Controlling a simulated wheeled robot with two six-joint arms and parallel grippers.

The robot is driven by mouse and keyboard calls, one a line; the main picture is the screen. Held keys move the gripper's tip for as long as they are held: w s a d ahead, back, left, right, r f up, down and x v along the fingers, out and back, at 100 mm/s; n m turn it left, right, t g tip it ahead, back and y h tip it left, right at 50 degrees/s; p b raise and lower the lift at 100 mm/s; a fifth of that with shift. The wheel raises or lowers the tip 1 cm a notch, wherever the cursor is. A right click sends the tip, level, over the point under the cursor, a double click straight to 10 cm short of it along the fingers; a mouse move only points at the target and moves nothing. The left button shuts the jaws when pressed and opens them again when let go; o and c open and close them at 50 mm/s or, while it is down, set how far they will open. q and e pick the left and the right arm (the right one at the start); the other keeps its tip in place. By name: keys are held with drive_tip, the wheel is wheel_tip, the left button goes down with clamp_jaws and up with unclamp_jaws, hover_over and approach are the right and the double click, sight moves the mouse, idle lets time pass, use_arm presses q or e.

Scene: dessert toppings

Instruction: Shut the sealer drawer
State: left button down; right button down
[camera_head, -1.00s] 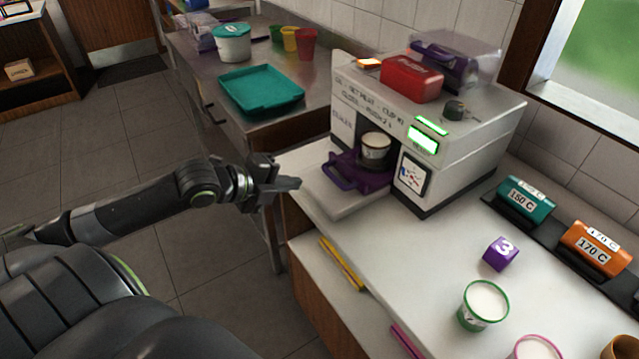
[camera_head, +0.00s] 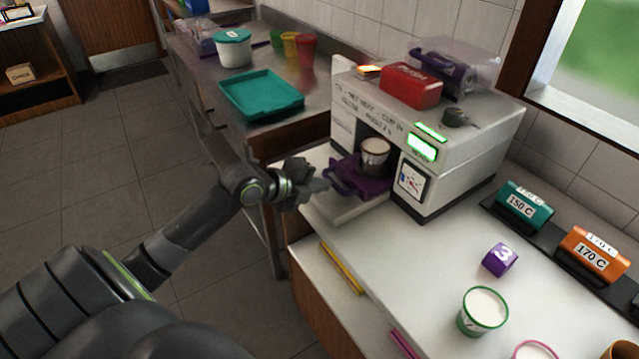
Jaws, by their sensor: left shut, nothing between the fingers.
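The white sealer (camera_head: 464,146) stands on the white counter with its drawer (camera_head: 352,212) out at the front. On the drawer sits a purple holder (camera_head: 366,184) with a handle at its left end. A cup with a pale top (camera_head: 375,158) stands in the holder, partly inside the sealer's opening. My left gripper (camera_head: 318,180) is shut and empty. Its fingertips are close to the purple handle at the drawer's outer end; I cannot tell whether they touch. My right gripper is out of view.
A red block (camera_head: 410,86), a dark knob and a clear-covered purple item sit on top of the sealer. A purple number 3 block (camera_head: 500,259) and a green-rimmed cup (camera_head: 482,311) stand on the counter at right. A teal tray (camera_head: 261,92) lies on the steel table behind.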

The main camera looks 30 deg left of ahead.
sight(347, 173)
use_arm(q)
drive_tip(key=shift+w+d+f+b, duration=0.15)
drive_tip(key=shift+w+d+b, duration=0.05)
drive_tip(key=shift+w+b, duration=0.35)
drive_tip(key=w+b, duration=0.1)
drive_tip(key=w, duration=0.1)
drive_tip(key=w+d+b, duration=0.1)
drive_tip(key=w, duration=0.1)
drive_tip(key=w+d+b, duration=0.1)
drive_tip(key=w, duration=0.1)
drive_tip(key=shift+d, duration=0.25)
drive_tip(key=shift+w+d+b, duration=0.1)
drive_tip(key=shift+w+b, duration=0.2)
drive_tip(key=shift+r, duration=0.2)
drive_tip(key=shift+r, duration=0.1)
